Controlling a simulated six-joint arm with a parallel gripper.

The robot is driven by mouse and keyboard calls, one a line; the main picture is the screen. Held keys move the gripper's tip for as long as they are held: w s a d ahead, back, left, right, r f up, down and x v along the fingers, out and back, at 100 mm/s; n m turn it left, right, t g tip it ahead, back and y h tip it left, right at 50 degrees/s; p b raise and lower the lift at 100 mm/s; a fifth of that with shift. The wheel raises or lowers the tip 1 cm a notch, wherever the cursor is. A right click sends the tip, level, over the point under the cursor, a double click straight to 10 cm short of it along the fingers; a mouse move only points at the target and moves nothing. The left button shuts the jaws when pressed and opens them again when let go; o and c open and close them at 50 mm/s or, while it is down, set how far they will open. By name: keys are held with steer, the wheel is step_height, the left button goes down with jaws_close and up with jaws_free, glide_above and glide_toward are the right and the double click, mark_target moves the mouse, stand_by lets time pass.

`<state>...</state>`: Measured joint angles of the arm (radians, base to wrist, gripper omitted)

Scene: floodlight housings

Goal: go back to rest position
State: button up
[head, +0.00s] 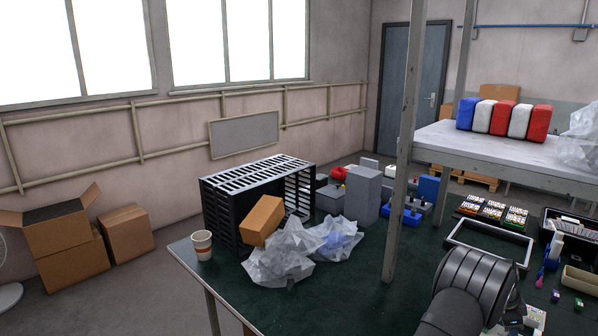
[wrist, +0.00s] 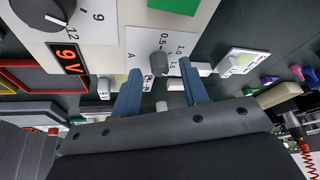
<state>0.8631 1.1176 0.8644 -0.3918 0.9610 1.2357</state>
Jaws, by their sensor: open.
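My gripper (wrist: 161,78) shows in the wrist view with its two blue fingers spread apart and nothing held between them. A white panel with a grey knob (wrist: 158,62) and a printed scale lies just beyond the fingertips. The knob appears between the tips in the picture; I cannot tell whether either finger touches it. In the head view my dark arm reaches over the right part of the green table (head: 370,290). My gripper is hidden there.
A black slotted crate (head: 225,215), crumpled plastic bags (head: 285,255) and a paper cup (head: 202,245) stand on the table's left. A post (head: 404,150) rises beside a raised shelf (head: 500,155). An empty frame (head: 462,240) and small parts lie right. The front middle is clear.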

steer(key=v, duration=1.6)
steer(key=x, duration=1.7)
steer(key=shift+r+n, duration=0.1)
steer(key=shift+n, duration=0.4)
steer(key=n+t, duration=0.2)
steer(key=n, duration=0.3)
steer(key=shift+s, duration=0.2)
steer(key=shift+s+n+t+y, duration=0.1)
steer(key=shift+n+t+y, duration=0.4)
steer(key=shift+n, duration=0.95)
steer(key=shift+s+n+t+y, duration=0.1)
steer(key=shift+n+t, duration=0.7)
steer(key=shift+n, duration=0.65)
steer(key=shift+v, duration=1.3)
steer(key=shift+w, duration=0.1)
